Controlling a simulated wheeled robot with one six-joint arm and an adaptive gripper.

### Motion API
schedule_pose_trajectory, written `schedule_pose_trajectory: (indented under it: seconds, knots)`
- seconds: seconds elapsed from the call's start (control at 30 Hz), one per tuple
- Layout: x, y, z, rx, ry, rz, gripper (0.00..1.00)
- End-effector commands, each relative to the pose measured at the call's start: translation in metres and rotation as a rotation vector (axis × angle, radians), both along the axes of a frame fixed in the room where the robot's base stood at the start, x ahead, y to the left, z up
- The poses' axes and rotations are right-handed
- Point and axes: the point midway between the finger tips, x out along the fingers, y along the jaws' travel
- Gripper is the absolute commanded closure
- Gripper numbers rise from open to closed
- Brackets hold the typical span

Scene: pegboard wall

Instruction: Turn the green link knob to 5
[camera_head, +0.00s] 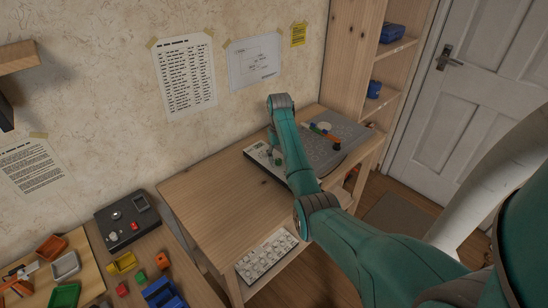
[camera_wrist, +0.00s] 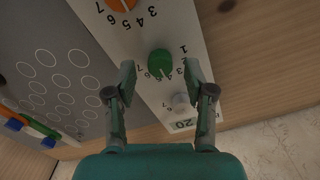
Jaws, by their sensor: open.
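The green link knob (camera_wrist: 159,62) sits on a white panel (camera_wrist: 143,32) with dark numbers around it, in the wrist view. A light pointer mark shows on the knob, but I cannot tell exactly which number it points at. My gripper (camera_wrist: 160,72) is open, with one finger on each side of the green knob and visible gaps between. In the head view my gripper (camera_head: 277,160) is over the white panel (camera_head: 256,154) on the wooden table, and the arm hides part of the panel.
A grey board with circles (camera_wrist: 50,60) adjoins the panel. The wooden table (camera_head: 215,200) is bare to the left of the panel.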

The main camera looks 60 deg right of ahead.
Motion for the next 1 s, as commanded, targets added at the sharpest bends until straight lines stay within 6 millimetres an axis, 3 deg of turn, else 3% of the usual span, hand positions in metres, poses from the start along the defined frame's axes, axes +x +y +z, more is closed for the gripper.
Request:
schedule_pose_trajectory:
  seconds: [0.13,0.43,0.47,0.67,1.0]
  knots:
    - [-0.0047,-0.0005,-0.0102,-0.001,-0.001,-0.001,0.46]
    - [-0.0054,-0.0005,-0.0122,-0.001,-0.001,-0.001,0.46]
    - [-0.0055,-0.0004,-0.0122,-0.001,-0.001,-0.001,0.49]
    - [-0.0055,-0.0004,-0.0121,-0.001,-0.001,-0.001,0.99]
    - [-0.0055,-0.0004,-0.0123,0.000,0.000,-0.035,1.00]
